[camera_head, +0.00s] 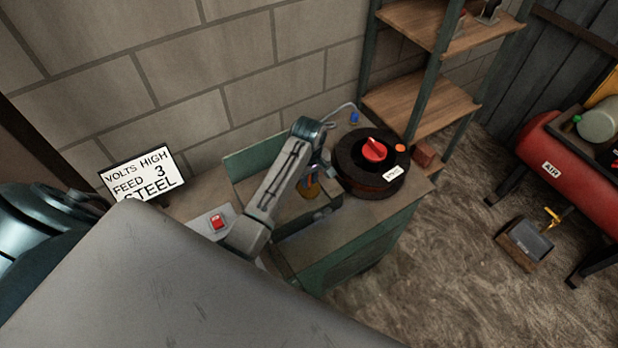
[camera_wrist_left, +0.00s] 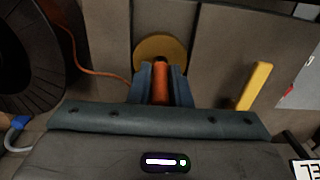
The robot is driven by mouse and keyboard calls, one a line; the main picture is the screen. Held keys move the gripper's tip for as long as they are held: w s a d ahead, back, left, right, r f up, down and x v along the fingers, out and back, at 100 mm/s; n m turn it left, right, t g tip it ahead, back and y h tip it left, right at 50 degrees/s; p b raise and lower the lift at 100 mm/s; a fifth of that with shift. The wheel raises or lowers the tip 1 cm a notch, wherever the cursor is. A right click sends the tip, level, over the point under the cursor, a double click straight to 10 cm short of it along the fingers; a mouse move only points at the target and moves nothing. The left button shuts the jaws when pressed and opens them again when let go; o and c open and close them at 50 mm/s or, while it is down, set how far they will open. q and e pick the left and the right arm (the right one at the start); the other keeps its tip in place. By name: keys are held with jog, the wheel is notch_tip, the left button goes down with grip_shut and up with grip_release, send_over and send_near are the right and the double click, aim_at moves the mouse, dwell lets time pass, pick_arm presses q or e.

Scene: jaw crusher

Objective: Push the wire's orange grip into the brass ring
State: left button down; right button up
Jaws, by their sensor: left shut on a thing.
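My left gripper (camera_wrist_left: 160,88) is shut on the wire's orange grip (camera_wrist_left: 160,82), which stands between the two fingers in the left wrist view. The brass ring (camera_wrist_left: 150,46) is a round disc on a grey panel straight beyond the fingertips. The far end of the grip overlaps the ring's lower middle, beside a dark spot. I cannot tell whether it touches or enters the ring. The thin orange wire (camera_wrist_left: 97,73) runs from the left to behind the fingers. In the head view my left gripper (camera_head: 314,178) reaches into the green machine, near a brass-coloured patch (camera_head: 308,189).
A black spool (camera_head: 372,163) with a red knob sits right of the gripper on the green cabinet (camera_head: 350,250). A yellow lever (camera_wrist_left: 255,86) stands right of the ring. A red switch (camera_head: 217,222) and a sign (camera_head: 143,173) are at left. Shelves (camera_head: 420,105) stand behind.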

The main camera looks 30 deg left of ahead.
pick_arm(q)
jog(key=shift+d, duration=0.2)
jog(key=shift+f, duration=0.55)
dwell(1.7)
jog(key=c, duration=1.3)
grip_release()
jog(key=shift+o, duration=0.2)
jog(key=shift+a, duration=0.1)
